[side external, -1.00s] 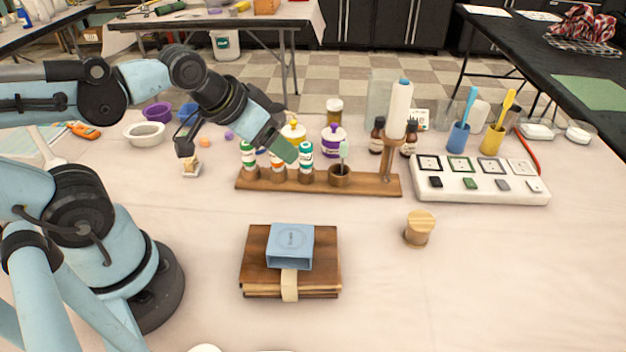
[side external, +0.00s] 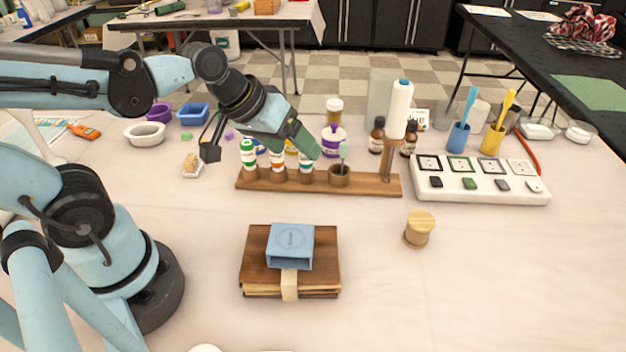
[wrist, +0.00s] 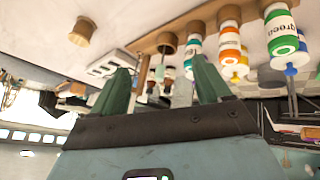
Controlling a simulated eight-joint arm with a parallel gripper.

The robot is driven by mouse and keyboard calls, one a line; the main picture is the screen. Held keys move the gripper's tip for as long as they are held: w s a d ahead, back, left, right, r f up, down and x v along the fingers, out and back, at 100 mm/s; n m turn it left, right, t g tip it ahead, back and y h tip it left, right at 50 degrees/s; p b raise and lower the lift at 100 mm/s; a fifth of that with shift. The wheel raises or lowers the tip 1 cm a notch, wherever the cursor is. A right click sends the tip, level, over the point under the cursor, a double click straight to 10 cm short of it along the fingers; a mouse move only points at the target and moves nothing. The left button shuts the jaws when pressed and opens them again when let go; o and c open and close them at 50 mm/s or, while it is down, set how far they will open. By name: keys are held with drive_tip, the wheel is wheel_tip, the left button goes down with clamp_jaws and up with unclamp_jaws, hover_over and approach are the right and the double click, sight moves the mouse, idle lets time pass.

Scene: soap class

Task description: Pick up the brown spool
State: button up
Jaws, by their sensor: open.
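The brown spool (side external: 418,229) stands upright on the pale tabletop, right of centre in the side view, with clear cloth around it. In the wrist view the spool (wrist: 82,31) shows at the upper left, outside the line of my fingers. My gripper (side external: 309,150) is above the wooden bottle rack, to the left of and behind the spool, well apart from it. In the wrist view my gripper (wrist: 163,82) has its two green fingers spread, with nothing held between them.
The wooden rack (side external: 262,184) with several bottles lies below my gripper. A tall white cylinder (side external: 399,108) stands at its right end. A white panel with squares (side external: 478,194) lies behind the spool to the right. A wooden box with a blue case (side external: 290,247) sits front left. The front right is free.

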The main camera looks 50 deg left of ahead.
drive_tip(key=w+d+f+n+g+h, duration=0.1)
drive_tip(key=w+d+f+n+h, duration=0.25)
drive_tip(key=w+d+n, duration=0.4)
drive_tip(key=n+h, duration=0.6)
drive_tip(key=n, duration=0.4)
approach(415, 218)
drive_tip(key=shift+w+f+g, duration=0.3)
drive_tip(key=shift+w+f, duration=0.3)
drive_tip(key=shift+w, duration=0.2)
drive_tip(key=shift+d+f+n+h, duration=0.35)
drive_tip(key=shift+d+f+n, duration=0.1)
drive_tip(key=shift+n, duration=0.4)
drive_tip(key=shift+d+r+x, duration=0.1)
drive_tip(key=shift+r+x, duration=0.1)
drive_tip(key=shift+x, duration=1.7)
drive_tip(key=shift+d+r+x, duration=0.15)
drive_tip(key=shift+x, duration=1.7)
drive_tip(key=shift+s, duration=0.1)
drive_tip(key=c, duration=1.1)
